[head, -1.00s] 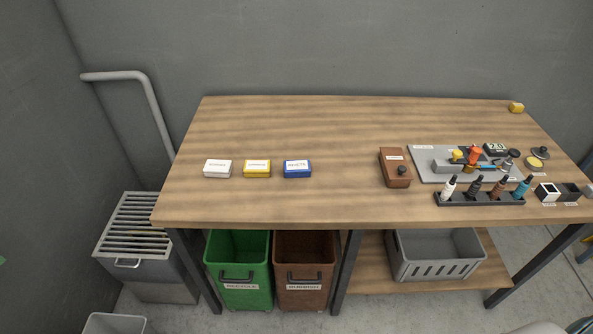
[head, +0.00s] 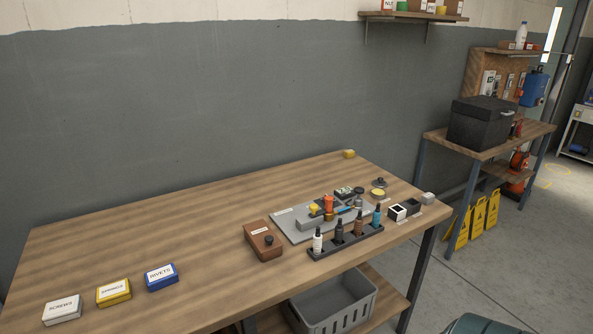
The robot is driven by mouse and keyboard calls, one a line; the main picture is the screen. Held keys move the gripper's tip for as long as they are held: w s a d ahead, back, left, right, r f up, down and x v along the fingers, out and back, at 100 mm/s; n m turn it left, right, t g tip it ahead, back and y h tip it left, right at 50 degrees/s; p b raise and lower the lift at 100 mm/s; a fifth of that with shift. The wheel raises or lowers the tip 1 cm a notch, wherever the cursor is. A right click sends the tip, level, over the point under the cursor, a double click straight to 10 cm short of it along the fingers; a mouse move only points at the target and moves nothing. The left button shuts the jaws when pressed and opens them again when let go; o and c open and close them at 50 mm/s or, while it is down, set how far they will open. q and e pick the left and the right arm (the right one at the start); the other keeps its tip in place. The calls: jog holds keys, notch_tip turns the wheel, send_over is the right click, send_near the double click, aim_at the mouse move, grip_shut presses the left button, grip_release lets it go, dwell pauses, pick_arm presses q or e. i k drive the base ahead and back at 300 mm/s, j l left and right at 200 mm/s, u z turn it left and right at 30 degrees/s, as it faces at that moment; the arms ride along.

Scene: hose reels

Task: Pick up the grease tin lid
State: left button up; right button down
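A small dark lid with a round knob (head: 380,182), which looks like the grease tin lid, lies near the right end of the wooden workbench (head: 190,240). Just in front of it is a low round tin with a yellow top surface (head: 378,194), which looks like the open grease tin. The lid appears to lie on the bench beside the tin, not on it. Neither of my grippers is in view.
A grey mat (head: 286,226) with small parts, a rack of bottles (head: 345,242) and a brown box (head: 263,241) stand left of the tin. Small black and white holders (head: 397,213) are to its right. The bench's left middle is clear.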

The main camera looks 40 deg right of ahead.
aim_at(380, 183)
jog(key=z, duration=2)
jog(key=i+l, duration=0.1)
jog(key=u, duration=0.05)
